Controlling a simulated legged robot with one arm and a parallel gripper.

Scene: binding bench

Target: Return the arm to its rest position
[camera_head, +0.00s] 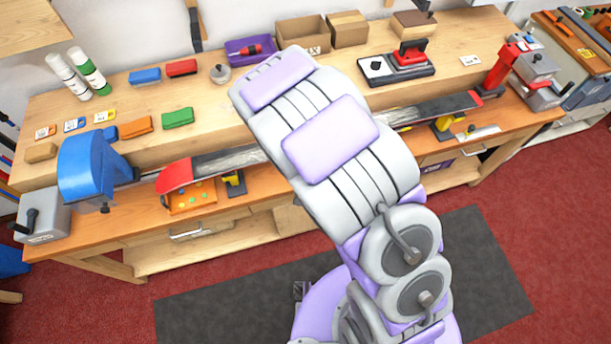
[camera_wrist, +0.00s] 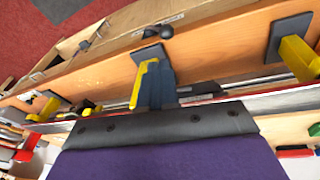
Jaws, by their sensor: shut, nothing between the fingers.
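My arm (camera_head: 330,140), white and lilac, rises from my body at the bottom of the head view and reaches over the bench. It covers the middle of a ski (camera_head: 235,160). My gripper (camera_wrist: 165,125) shows in the wrist view as a purple jaw with a dark bolted edge. It is shut with nothing in it. It shows over the bench's front, close to a yellow-and-dark clamp (camera_wrist: 147,82) in the picture; I cannot tell the gap. The head view does not show its fingertips.
The ski lies along the workbench (camera_head: 330,83) between a blue vise (camera_head: 87,168) and a red-and-grey vise (camera_head: 510,62). Tools, boxes and bottles stand along the back. A dark mat (camera_head: 480,260) lies on the red floor in front, which looks clear.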

